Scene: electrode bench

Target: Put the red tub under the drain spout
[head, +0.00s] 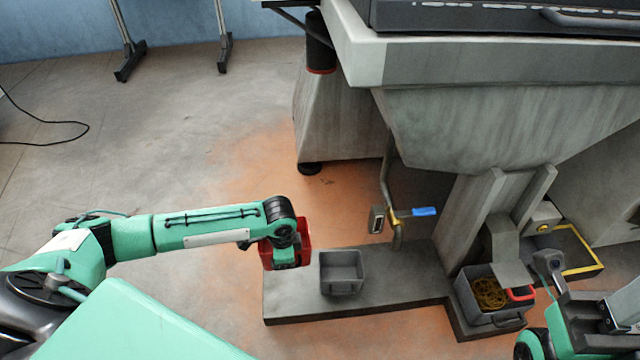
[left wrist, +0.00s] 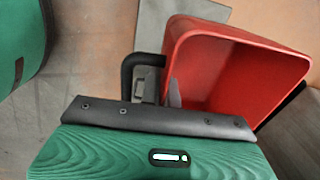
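The red tub (head: 304,232) is at the left end of the low dark platform in the head view, partly hidden behind my left gripper (head: 287,262). In the left wrist view the tub (left wrist: 245,75) has its open, empty inside facing the camera, with a black handle (left wrist: 130,75) at its side. The drain spout (head: 398,238) is a bent pipe with a blue-handled valve (head: 424,211), right of the tub.
A grey open bin (head: 341,288) stands on the platform (head: 385,296) between the red tub and the spout. A grey box (head: 490,318) with yellow contents and a red handle is at the right, near my right arm. A machine (head: 500,120) overhangs the back.

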